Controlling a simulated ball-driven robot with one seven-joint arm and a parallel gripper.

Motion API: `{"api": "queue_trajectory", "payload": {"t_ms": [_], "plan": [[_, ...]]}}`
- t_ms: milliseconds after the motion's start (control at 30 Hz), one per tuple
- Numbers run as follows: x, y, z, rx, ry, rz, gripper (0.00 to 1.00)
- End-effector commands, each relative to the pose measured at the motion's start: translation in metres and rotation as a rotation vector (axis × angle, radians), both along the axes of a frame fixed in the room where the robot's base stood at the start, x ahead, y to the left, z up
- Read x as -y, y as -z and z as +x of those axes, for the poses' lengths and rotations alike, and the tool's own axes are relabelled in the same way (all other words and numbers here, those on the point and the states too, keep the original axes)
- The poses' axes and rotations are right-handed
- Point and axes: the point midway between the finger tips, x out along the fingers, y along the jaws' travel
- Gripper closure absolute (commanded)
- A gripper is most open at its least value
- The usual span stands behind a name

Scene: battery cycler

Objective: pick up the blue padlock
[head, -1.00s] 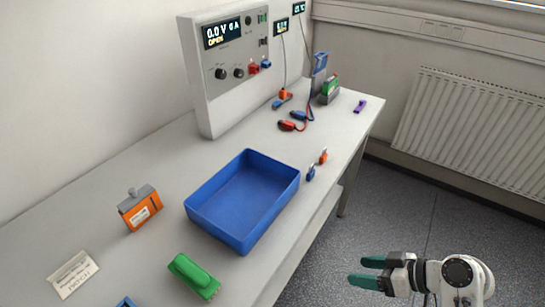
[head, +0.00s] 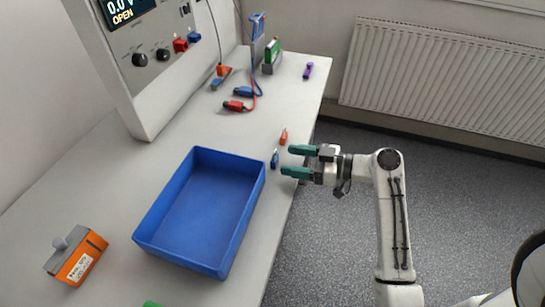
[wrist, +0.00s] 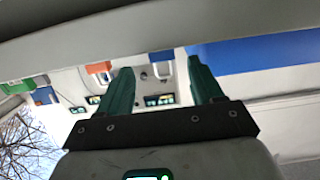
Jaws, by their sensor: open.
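The blue padlock (head: 275,159) is small and stands near the table's right edge, beside the blue tray. In the wrist view, which looks upside down, the blue padlock (wrist: 162,57) shows its shackle and lies between the two fingers, beyond their tips. My gripper (head: 297,161) is open and empty, its teal fingers pointing left at the padlock from just off the table edge. A small gap seems to remain between fingertips and padlock. My gripper also shows in the wrist view (wrist: 160,68).
An orange padlock (head: 283,137) stands just behind the blue one. The blue tray (head: 148,240) is close on the left. Red and blue leads (head: 245,95) and a purple item (head: 308,70) lie farther back. Open floor (head: 330,235) is right of the table.

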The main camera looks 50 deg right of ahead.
Motion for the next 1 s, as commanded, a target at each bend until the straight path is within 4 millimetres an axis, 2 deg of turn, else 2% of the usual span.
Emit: {"api": "queue_trajectory", "payload": {"t_ms": [167, 500, 767, 1000], "plan": [[-0.004, 0.001, 0.01, -0.001, -0.001, 0.001, 0.34], [-0.02, 0.011, 0.049, -0.003, -0.001, 0.001, 0.34], [-0.021, 0.013, 0.053, -0.002, 0.0, 0.0, 0.34], [-0.021, 0.012, 0.052, -0.002, 0.0, 0.0, 0.54]]}}
